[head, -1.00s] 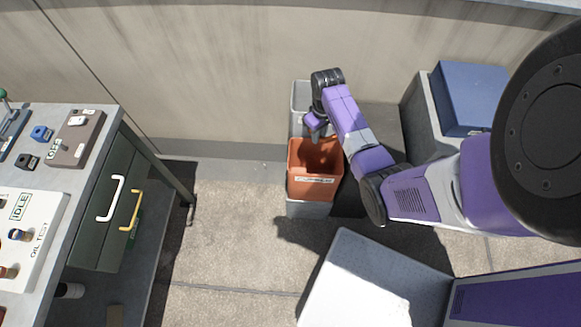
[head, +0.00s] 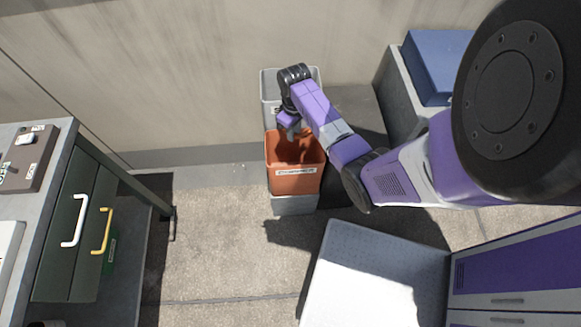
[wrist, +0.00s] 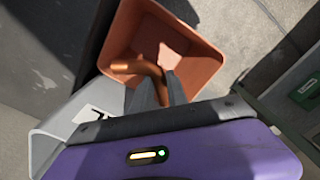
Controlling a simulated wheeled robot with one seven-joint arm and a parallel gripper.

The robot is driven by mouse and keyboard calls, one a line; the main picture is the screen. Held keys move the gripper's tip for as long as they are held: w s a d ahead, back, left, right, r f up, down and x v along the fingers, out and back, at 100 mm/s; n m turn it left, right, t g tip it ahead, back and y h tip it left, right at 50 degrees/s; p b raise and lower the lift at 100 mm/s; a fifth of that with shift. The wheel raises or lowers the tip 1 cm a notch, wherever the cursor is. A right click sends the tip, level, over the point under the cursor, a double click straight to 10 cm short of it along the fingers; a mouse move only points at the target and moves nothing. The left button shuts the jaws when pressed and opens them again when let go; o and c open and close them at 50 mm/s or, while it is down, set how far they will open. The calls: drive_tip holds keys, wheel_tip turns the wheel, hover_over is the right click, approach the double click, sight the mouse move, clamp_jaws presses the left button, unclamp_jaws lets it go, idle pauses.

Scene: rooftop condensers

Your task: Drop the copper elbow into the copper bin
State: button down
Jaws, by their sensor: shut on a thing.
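The copper elbow (wrist: 130,68) is a bent, shiny copper-coloured pipe piece in the wrist view. My gripper (wrist: 158,84) is shut on it, with the elbow across the fingertips. Behind it in that view is the open mouth of the orange-brown copper bin (wrist: 203,75), which looks empty where I can see inside. In the head view my gripper (head: 292,132) points down at the back part of the copper bin (head: 295,182), over its opening. The elbow is too hidden to make out there. I cannot tell how far above the bin floor it is.
A grey bin (head: 270,88) stands directly behind the copper bin, against the wall; it also shows in the wrist view (wrist: 50,143). A workbench with drawers (head: 75,220) is at the left. A blue box (head: 432,65) is at the upper right. Open floor (head: 215,240) lies left of the bins.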

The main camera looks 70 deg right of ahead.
drive_tip(key=c, duration=1.2)
unclamp_jaws()
drive_tip(key=shift+c, duration=0.2)
drive_tip(key=shift+r, duration=3.95)
